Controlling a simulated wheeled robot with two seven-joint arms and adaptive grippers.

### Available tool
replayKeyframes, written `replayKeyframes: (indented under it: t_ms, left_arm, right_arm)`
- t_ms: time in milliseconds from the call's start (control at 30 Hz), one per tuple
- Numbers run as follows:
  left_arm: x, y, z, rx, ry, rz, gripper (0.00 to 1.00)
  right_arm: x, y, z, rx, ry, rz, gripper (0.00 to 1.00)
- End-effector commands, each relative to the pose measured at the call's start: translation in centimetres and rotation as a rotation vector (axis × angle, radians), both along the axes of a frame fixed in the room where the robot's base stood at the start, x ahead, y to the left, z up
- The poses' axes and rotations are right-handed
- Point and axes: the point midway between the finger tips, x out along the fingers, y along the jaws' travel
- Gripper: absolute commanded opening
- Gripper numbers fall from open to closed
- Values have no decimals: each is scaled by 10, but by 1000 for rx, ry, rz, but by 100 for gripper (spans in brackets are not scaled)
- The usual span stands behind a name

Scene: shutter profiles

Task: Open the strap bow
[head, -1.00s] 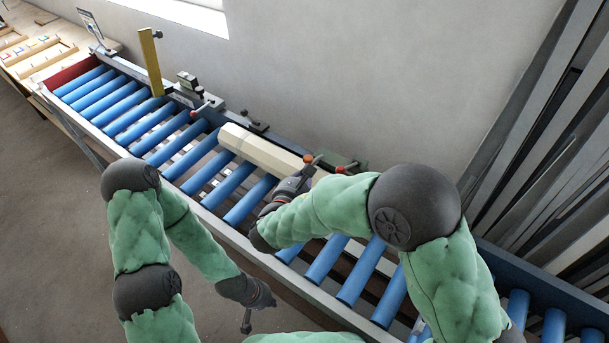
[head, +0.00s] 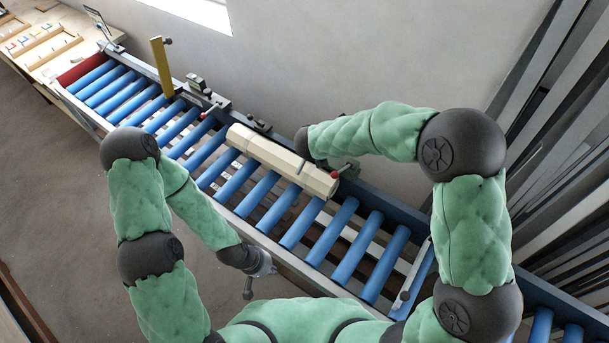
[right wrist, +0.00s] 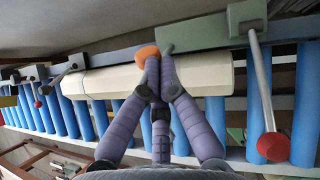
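A pale, faceted profile (head: 272,152) lies on the blue rollers. In the right wrist view the profile (right wrist: 205,74) runs behind my fingers. An orange knob (right wrist: 146,51) is at the back edge of the profile, beside a green clamp bracket (right wrist: 212,37). My right gripper (right wrist: 158,62) has its fingertips drawn together at the orange knob, seemingly closed on it; the contact is partly hidden. In the head view my right forearm hides that hand. I cannot make out the bow's full shape. My left gripper (head: 262,264) hangs low before the conveyor, apart from the profile; its fingers are unclear.
A red-knobbed lever (right wrist: 273,146) hangs from the bracket, right of my fingers. The roller conveyor (head: 345,235) runs diagonally along the wall. A yellow upright (head: 162,68) stands farther left. Long grey profiles (head: 560,140) lean at the right.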

Motion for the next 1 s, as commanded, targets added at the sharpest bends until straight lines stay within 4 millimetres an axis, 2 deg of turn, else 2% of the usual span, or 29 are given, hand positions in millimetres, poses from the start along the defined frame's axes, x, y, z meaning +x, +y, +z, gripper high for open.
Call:
replayKeyframes:
  t_ms: [400, 1000]
  left_arm:
    - [0, 0, 5, 0, 1, 0, 0]
    - [0, 0, 5, 0, 0, 0, 0]
  right_arm:
    - [23, -17, 4, -2, 0, -1, 0]
    - [27, -20, 5, -3, 0, 0, 0]
